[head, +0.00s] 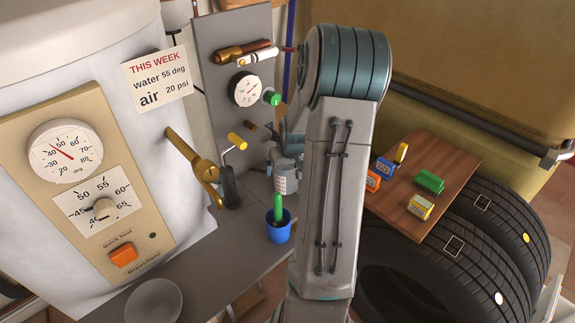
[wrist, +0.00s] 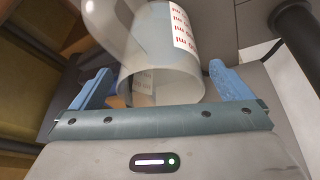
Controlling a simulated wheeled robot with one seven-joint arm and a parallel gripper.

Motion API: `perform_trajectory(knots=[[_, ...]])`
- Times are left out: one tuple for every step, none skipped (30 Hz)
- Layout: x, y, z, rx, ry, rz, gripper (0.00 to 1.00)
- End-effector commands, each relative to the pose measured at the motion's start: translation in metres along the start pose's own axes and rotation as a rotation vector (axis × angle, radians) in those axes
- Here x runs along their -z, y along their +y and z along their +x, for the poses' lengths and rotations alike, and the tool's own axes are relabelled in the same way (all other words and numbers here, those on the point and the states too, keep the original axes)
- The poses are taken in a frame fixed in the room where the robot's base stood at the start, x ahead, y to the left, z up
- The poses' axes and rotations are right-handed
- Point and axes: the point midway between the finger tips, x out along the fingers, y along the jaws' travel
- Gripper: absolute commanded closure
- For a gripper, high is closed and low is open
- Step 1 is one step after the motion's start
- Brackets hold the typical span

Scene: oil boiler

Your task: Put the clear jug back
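The clear jug (head: 288,181) stands near the right end of the grey ledge in the head view, partly hidden by my arm. In the wrist view the clear jug (wrist: 158,84) shows its round mouth, its handle at the upper left and a white strip with red markings. My gripper (wrist: 162,76) is open, with one blue finger on each side of the jug. Narrow gaps seem to show between the fingers and the jug; contact is hard to judge. In the head view my gripper (head: 286,148) is at the jug, largely hidden behind my arm.
Left of the jug are a blue pot (head: 278,232) with a green stick-like thing and a dark lever device (head: 230,186) with a yellow grip. A bowl (head: 153,301) sits at the front. A grey panel (head: 215,70) with a gauge rises behind. A wooden board (head: 447,168) lies on tyres.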

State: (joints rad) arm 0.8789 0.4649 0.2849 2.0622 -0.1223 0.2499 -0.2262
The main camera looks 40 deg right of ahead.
Motion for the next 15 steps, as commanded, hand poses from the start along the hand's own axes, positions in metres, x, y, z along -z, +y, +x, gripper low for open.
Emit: perform_trajectory(knots=[[0.0,0.0,0.0,0.0,0.0,0.0,0.02],[0.0,0.0,0.0,0.0,0.0,0.0,0.02],[0.0,0.0,0.0,0.0,0.0,0.0,0.02],[0.0,0.0,0.0,0.0,0.0,0.0,0.02],[0.0,0.0,0.0,0.0,0.0,0.0,0.02],[0.0,0.0,0.0,0.0,0.0,0.0,0.02],[0.0,0.0,-0.001,0.0,0.0,0.0,0.02],[0.001,0.0,-0.002,0.0,0.0,0.0,0.02],[0.002,0.0,-0.004,0.0,0.0,0.0,0.02],[0.002,0.0,-0.006,0.0,0.0,0.0,0.02],[0.002,0.001,-0.008,-0.001,0.001,0.001,0.02],[0.002,0.001,-0.013,-0.002,0.002,0.002,0.02],[0.002,0.001,-0.017,-0.002,0.002,0.002,0.02],[0.003,0.001,-0.022,-0.002,0.004,0.002,0.02],[0.003,0.001,-0.029,-0.003,0.004,0.002,0.02]])
